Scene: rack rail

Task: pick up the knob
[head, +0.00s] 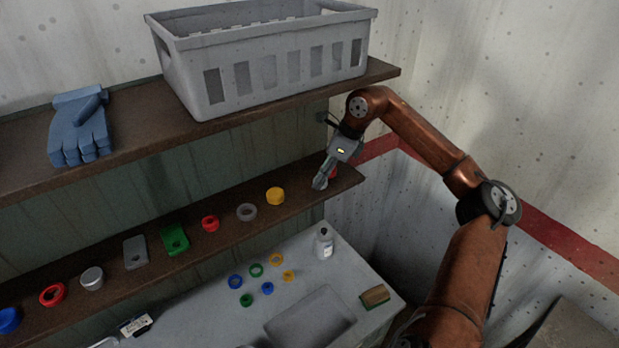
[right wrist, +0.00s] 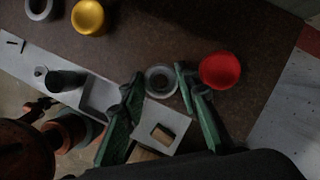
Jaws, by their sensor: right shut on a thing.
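The knob looks to be the small grey round piece (right wrist: 161,80) between the fingertips of my right gripper (right wrist: 160,88) in the right wrist view. The fingers are shut on it, one on each side. In the head view my right gripper (head: 322,178) is at the right end of the lower shelf, pointing down, and its fingers mostly hide the grey piece. My left gripper is in neither view.
The lower brown shelf (head: 225,229) carries a row with a yellow piece (head: 275,196), a grey ring (head: 246,212), a red ring (head: 210,223) and a green block (head: 174,240). A grey crate (head: 255,95) stands on the upper shelf, above left. The wall closes the right side.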

